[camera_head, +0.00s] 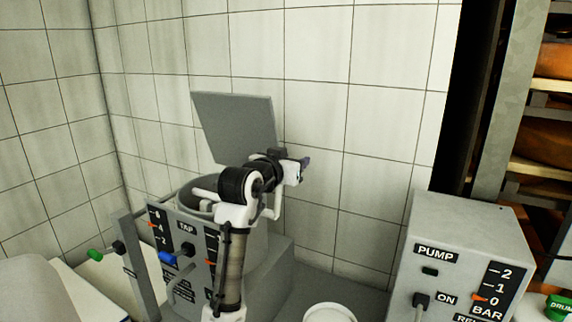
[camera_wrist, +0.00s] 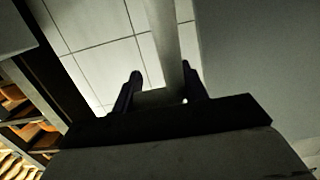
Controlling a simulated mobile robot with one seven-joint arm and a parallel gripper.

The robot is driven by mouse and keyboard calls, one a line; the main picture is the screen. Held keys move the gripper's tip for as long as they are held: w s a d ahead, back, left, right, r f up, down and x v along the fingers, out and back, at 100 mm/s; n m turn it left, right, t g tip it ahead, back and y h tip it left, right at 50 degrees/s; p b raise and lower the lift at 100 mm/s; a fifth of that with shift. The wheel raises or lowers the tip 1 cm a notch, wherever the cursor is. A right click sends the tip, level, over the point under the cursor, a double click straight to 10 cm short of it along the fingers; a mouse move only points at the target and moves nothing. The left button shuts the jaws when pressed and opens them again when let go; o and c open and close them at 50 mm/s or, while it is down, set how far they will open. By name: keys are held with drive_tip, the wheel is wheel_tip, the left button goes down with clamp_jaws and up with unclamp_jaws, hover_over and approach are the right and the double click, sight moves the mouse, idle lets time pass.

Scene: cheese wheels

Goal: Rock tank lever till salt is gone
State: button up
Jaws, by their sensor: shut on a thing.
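The grey tank (camera_head: 270,240) stands against the tiled wall, with its flat grey lid (camera_head: 235,128) raised. My arm reaches across its front. My gripper (camera_head: 304,164) is at the lid's lower right in the head view. In the wrist view, my gripper (camera_wrist: 160,92) has a dark finger on each side of a pale grey bar (camera_wrist: 165,40) and is shut on it. I cannot tell whether this bar is the lever or another tank part. A green-ended lever (camera_head: 97,254) and a blue tap handle (camera_head: 168,258) stick out at the tank's front. No salt is visible.
A pump box (camera_head: 455,235) with a switch and a BAR scale stands at the right. A white round container (camera_head: 330,312) is at the bottom edge. Shelves with cheese wheels (camera_head: 540,135) stand at the far right. The tiled wall above is clear.

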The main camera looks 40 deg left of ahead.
drive_tip(key=shift+w+f, duration=1.2)
drive_tip(key=shift+w, duration=0.1)
drive_tip(key=o, duration=1.3)
drive_tip(key=shift+w, duration=0.1)
drive_tip(key=b+v, duration=0.1)
drive_tip(key=v, duration=0.3)
drive_tip(key=b+v, duration=0.1)
drive_tip(key=v, duration=0.4)
drive_tip(key=b+v, duration=0.2)
drive_tip(key=v, duration=0.3)
drive_tip(key=shift+a+r, duration=0.15)
drive_tip(key=shift+r, duration=0.25)
